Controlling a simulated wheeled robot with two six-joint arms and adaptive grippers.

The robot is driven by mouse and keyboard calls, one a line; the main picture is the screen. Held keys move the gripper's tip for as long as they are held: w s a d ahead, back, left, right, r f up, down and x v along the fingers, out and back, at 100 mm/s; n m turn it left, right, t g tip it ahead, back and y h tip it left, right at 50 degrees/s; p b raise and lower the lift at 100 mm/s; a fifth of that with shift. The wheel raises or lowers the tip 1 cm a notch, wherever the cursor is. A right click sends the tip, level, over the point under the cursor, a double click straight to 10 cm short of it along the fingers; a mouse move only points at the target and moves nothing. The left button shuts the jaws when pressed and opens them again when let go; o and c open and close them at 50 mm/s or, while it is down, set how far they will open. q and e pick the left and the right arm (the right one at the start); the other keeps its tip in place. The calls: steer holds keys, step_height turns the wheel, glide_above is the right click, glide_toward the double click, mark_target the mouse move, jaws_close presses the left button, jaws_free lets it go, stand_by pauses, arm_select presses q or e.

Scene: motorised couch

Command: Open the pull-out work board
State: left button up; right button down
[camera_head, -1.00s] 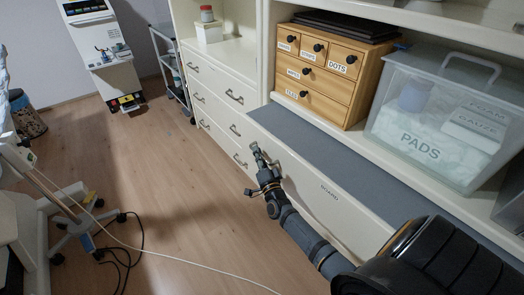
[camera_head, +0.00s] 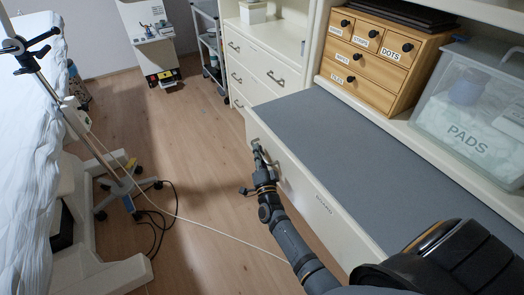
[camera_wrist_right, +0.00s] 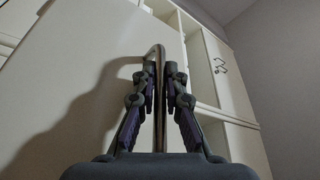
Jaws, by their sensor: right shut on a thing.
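The pull-out work board (camera_head: 330,140) has a grey top and a cream front panel, and it stands well out from the cabinet. My right gripper (camera_head: 258,152) is at the left end of the front panel, shut on the board's metal handle. In the right wrist view the handle (camera_wrist_right: 160,62) runs as a thin bar between the two fingers of the gripper (camera_wrist_right: 163,80). The gripper hides part of the handle in the head view. My left gripper is in neither view.
A wooden drawer box (camera_head: 385,60) and a clear bin marked PADS (camera_head: 468,130) stand on the shelf behind the board. Cream drawers (camera_head: 255,68) are to the left. A wheeled pole stand (camera_head: 122,190) and cables are on the floor beside a bed (camera_head: 25,150). Wooden floor lies between.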

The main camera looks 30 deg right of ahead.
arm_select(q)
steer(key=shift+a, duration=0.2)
arm_select(e)
steer(key=shift+f, duration=0.15)
steer(key=c, duration=1.7)
jaws_free()
steer(key=shift+a, duration=0.2)
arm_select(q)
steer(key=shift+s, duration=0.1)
arm_select(e)
steer(key=v, duration=1.2)
steer(key=shift+s, duration=0.1)
